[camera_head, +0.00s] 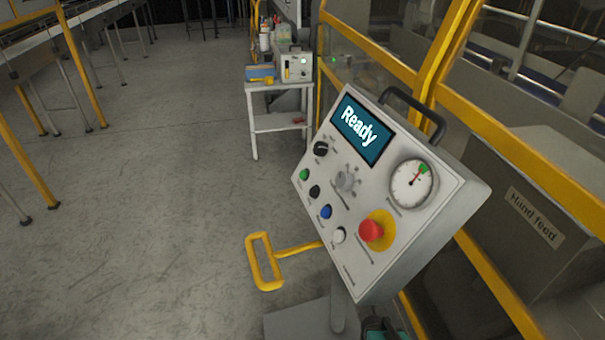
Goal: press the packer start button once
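A tilted grey control panel (367,268) stands on a post right of the middle. Its screen (361,133) reads "Ready". Below the screen is a black rotary switch (320,149) and a grey selector knob (346,181). A row of round buttons runs down the lower left edge: green (304,174), black (314,191), blue (326,212) and white (340,235). A red mushroom button (371,230) sits on a yellow base. The small labels are too blurred to read, so I cannot tell the start button by its label. My gripper is not in view.
A round gauge (411,185) and black handle (414,110) are on the panel's right and top. A yellow bar loop (264,262) sticks out left below it. Yellow guard frames (535,145) stand behind. A small white table (279,89) is farther back.

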